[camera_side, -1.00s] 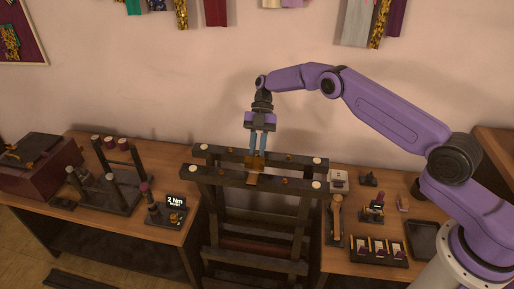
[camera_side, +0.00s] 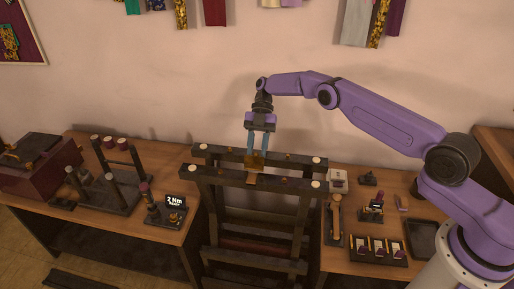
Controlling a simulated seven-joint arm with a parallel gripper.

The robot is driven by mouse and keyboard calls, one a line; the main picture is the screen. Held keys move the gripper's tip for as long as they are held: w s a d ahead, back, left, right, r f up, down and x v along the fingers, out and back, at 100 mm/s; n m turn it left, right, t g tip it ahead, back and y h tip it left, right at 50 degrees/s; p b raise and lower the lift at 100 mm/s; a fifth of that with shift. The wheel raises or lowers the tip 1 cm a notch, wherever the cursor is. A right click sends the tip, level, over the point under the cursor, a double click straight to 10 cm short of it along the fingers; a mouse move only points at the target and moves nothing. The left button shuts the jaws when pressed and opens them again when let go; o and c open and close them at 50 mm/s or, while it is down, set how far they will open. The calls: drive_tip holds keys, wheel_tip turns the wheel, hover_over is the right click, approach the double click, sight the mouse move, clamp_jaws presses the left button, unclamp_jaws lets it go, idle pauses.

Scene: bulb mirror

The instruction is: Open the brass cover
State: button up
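A small brass cover (camera_side: 255,161) sits at the dark wooden frame, near the middle of its back rail. My gripper (camera_side: 257,154) points down right above it, with its two blue fingers spread and a gap between them. The fingertips are at the cover's top edge; I cannot tell whether they touch it. A second small brass-coloured piece (camera_side: 251,179) shows just below, at the front rail.
The dark frame (camera_side: 212,184) has two rails with pale round caps at their ends. A left bench (camera_side: 150,232) carries post stands, a dark red box and a "2 Nm" display (camera_side: 175,200). A right bench (camera_side: 345,268) holds small parts and trays.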

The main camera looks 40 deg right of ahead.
drive_tip(key=shift+o, duration=0.2)
drive_tip(key=s+d+r, duration=0.3)
drive_tip(key=s+r, duration=1)
drive_tip(key=shift+s, duration=0.35)
idle(0.6)
drive_tip(key=s+d+r+m+t+h, duration=0.1)
drive_tip(key=s+m, duration=0.3)
drive_tip(key=s, duration=0.5)
drive_tip(key=s+d+r+m+t+h, duration=0.1)
drive_tip(key=s+d+m+t+h, duration=0.1)
drive_tip(key=s+m, duration=0.3)
drive_tip(key=s+d+r+m+t+h, duration=0.1)
drive_tip(key=s+m+t+h, duration=0.2)
drive_tip(key=s, duration=1.1)
drive_tip(key=shift+d+r+m+t, duration=0.15)
drive_tip(key=shift+r+m+t, duration=0.25)
drive_tip(key=shift+m, duration=0.8)
